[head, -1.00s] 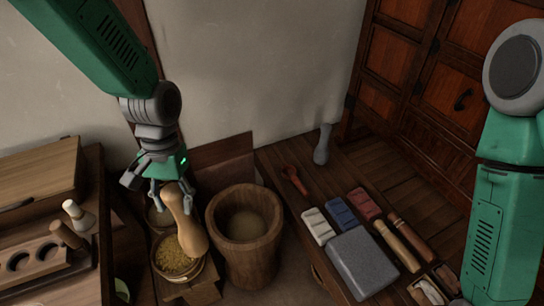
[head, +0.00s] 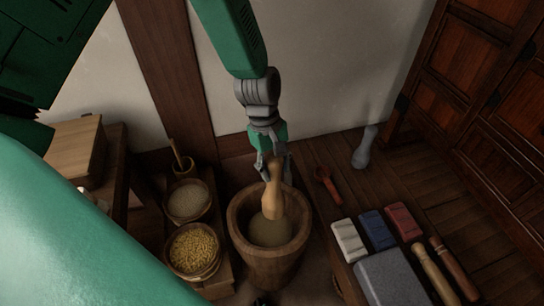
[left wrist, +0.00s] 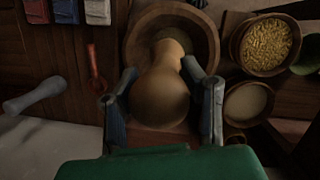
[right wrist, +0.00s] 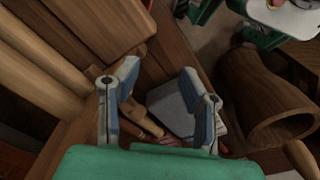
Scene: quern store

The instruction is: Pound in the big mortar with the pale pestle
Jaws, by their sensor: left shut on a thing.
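The pale pestle (head: 274,192) is held upright in my left gripper (head: 272,158), which is shut on its upper part. The pestle's lower end is inside the mouth of the big wooden mortar (head: 240,216); I cannot tell whether it touches the contents. In the left wrist view, the pestle (left wrist: 160,98) stands between the fingers with the mortar (left wrist: 138,35) behind it. My right gripper (right wrist: 160,76) shows in the right wrist view, fingers apart with nothing between them.
Left of the mortar are a bowl of yellow grain (head: 194,250) and a bowl of pale meal (head: 188,200). To the right, a low board holds a red spoon (head: 328,186), a grey stone block (head: 392,278) and several small blocks.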

